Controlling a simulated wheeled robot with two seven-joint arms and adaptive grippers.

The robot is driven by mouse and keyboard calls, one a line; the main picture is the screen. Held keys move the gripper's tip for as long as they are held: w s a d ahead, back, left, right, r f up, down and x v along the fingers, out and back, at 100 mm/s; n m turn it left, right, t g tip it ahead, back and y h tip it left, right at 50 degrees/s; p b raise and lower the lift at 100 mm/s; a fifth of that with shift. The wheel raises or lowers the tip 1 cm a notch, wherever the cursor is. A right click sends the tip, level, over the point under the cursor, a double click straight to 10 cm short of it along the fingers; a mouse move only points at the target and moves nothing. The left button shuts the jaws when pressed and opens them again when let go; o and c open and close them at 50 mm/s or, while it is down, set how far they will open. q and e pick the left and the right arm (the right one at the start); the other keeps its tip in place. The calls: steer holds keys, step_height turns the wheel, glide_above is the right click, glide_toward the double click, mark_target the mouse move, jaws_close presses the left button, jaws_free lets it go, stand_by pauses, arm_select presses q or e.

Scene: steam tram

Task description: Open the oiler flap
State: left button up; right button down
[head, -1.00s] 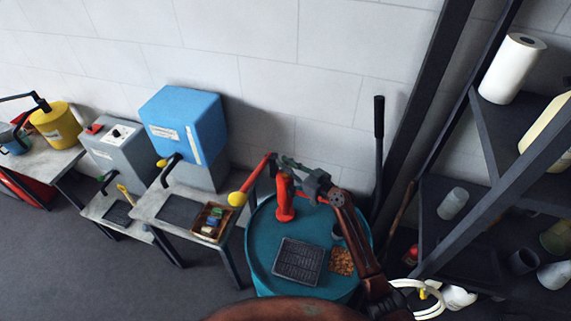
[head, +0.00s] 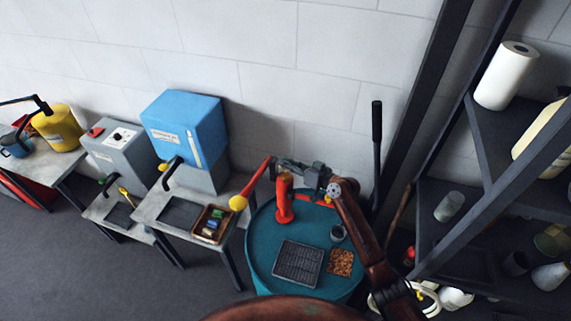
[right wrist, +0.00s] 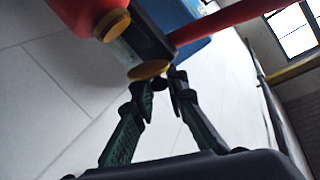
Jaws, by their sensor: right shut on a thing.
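The red oiler (head: 285,200) stands upright on a teal drum (head: 262,272) in the head view. A red lever (head: 256,180) with a yellow ball end slopes from its top down to the left. In the right wrist view, the red body (right wrist: 78,30) carries a dark block (right wrist: 145,32) with brass discs, likely the flap's fitting; I cannot make out the flap itself. My right gripper (head: 276,166) reaches in from the right at the oiler's top. Its fingertips (right wrist: 160,82) are closed at the lower brass disc (right wrist: 150,69). My left gripper is out of view.
A tall black lever (head: 377,150) stands behind. Dark shelving (head: 455,190) closes in the right side. A blue machine (head: 187,128) stands left.

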steer(key=m, duration=0.1)
steer(key=w+m+g, duration=0.1)
steer(key=m, duration=0.1)
steer(key=shift+w+d+r+m+g, duration=0.25)
steer(key=shift+w+r+m+g, duration=0.05)
steer(key=shift+g, duration=0.1)
steer(key=shift+w+d+m+g, duration=0.1)
steer(key=shift+w+m+g, duration=0.3)
steer(key=shift+m+g, duration=0.4)
steer(key=shift+w+d+f+m+g+b, duration=0.1)
steer(key=shift+w+f+m+g+b, duration=0.15)
steer(key=shift+m+g+b, duration=0.4)
steer(key=shift+w+d+f+m+g+b, duration=0.1)
steer(key=shift+w+m+g+b, duration=0.25)
steer(key=shift+m+b, duration=0.45)
steer(key=shift+m, duration=0.25)
steer(key=shift+y, duration=0.3)
